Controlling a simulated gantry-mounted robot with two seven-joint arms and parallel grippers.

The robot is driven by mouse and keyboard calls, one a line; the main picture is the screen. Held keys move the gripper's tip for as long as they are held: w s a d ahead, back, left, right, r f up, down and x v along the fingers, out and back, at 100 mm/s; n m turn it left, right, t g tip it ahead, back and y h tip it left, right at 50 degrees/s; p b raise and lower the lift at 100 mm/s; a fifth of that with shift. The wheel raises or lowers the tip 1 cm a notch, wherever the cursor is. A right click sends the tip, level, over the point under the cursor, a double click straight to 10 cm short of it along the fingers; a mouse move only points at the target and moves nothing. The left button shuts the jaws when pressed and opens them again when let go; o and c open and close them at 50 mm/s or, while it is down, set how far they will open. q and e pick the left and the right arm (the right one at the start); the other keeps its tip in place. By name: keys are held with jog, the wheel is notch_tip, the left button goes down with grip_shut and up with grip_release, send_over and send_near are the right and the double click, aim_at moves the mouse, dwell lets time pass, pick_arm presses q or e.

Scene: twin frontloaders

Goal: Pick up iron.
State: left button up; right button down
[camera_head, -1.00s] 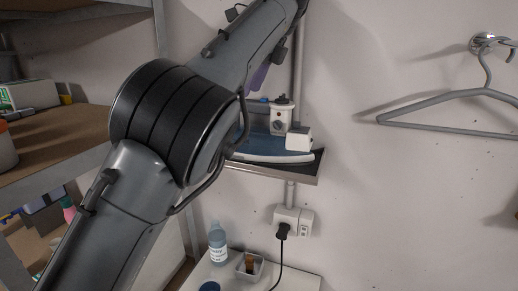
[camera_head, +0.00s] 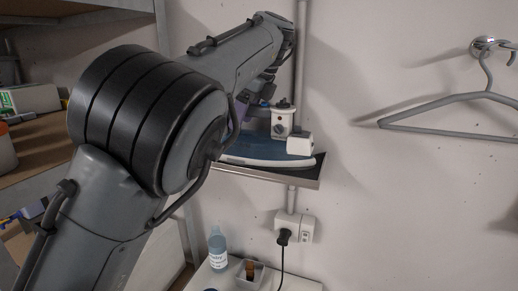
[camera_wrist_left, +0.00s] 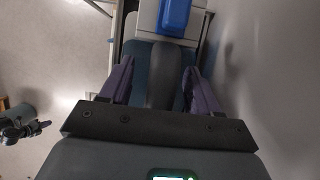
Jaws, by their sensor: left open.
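The iron (camera_head: 262,158), blue with a pale lower edge and white parts, lies on a small wall shelf in the head view. My arm hides part of it. In the head view my left gripper (camera_head: 243,108) is at the iron's left, mostly hidden behind my arm, with a bit of purple finger showing. In the left wrist view the two purple fingers of the gripper (camera_wrist_left: 157,78) are apart. A dark grey rounded bar (camera_wrist_left: 160,80), which looks like the iron's handle, lies between them with gaps on both sides.
A hanger (camera_head: 440,112) hangs on the wall at right. A socket with a plug (camera_head: 293,225) is below the shelf. A bottle (camera_head: 217,250) and a small container (camera_head: 250,271) stand on a white surface underneath. Shelving stands at left.

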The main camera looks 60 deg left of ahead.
pick_arm(q)
grip_shut()
jog(key=shift+r, duration=0.1)
jog(key=shift+s+r, duration=0.1)
dwell(0.4)
